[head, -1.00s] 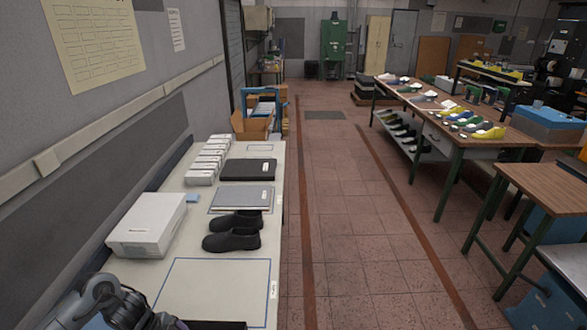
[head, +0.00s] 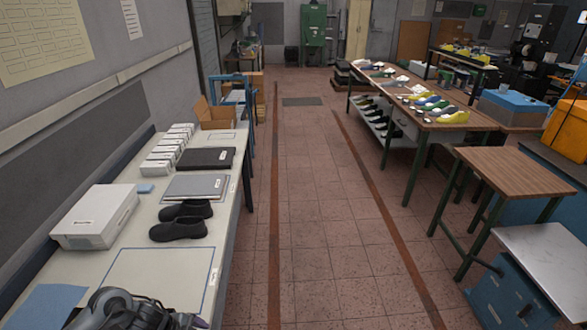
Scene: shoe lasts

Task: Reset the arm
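My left arm shows at the bottom left of the head view, over the near end of the white table (head: 232,212). Its gripper is not clearly visible; only dark and grey arm parts show at the lower frame edge. My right arm and gripper are out of view. On the table, a pair of black shoes (head: 180,229) lies behind an empty blue-outlined rectangle (head: 160,276). A white box (head: 95,216) stands to the left of the shoes.
A grey folder (head: 195,186), a black folder (head: 206,158) and several small white boxes (head: 168,150) lie farther back. A blue sheet (head: 45,306) is at the near left. The tiled aisle (head: 310,200) is clear. A workbench (head: 425,112) with colored shoe lasts and a small wooden table (head: 513,172) stand right.

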